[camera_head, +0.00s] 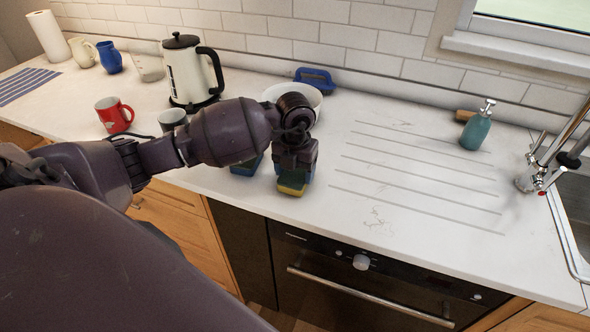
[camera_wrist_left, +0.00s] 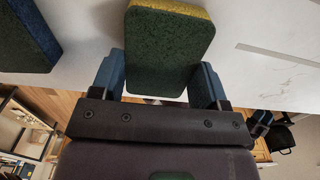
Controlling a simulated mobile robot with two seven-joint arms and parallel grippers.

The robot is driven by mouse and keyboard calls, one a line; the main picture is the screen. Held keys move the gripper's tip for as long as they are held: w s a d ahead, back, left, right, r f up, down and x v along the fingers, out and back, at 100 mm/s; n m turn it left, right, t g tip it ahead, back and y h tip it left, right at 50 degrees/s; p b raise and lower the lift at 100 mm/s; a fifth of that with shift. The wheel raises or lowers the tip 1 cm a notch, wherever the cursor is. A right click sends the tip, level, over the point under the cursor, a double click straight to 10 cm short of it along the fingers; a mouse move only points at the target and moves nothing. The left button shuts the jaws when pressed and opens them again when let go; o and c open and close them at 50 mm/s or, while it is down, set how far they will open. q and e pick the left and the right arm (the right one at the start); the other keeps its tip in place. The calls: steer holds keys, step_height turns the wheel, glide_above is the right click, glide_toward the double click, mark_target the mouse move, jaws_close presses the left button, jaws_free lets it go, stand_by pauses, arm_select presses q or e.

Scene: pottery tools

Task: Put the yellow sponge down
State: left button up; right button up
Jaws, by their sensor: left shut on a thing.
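The yellow sponge (camera_head: 292,185) has a dark green scouring face and sits between the fingers of my left gripper (camera_head: 296,170), near the counter's front edge. In the left wrist view the sponge (camera_wrist_left: 165,50) shows its green face and a yellow edge, with a blue finger of the left gripper (camera_wrist_left: 158,82) on each side. The gripper is shut on it. The sponge is at or just above the counter; I cannot tell whether it touches. My right gripper is not in view.
A blue sponge (camera_head: 246,166) with a green face lies just left of the gripper. A white bowl (camera_head: 314,97) and a blue-handled brush (camera_head: 316,78) are behind. A kettle (camera_head: 187,75) and red mug (camera_head: 113,115) stand left. The grooved counter (camera_head: 400,165) on the right is clear.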

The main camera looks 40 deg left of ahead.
mark_target(295, 174)
arm_select(q)
steer(key=shift+f, duration=0.1)
steer(key=shift+o, duration=1.2)
steer(key=o, duration=0.4)
step_height(295, 174, up, 12)
steer(key=shift+r, duration=0.15)
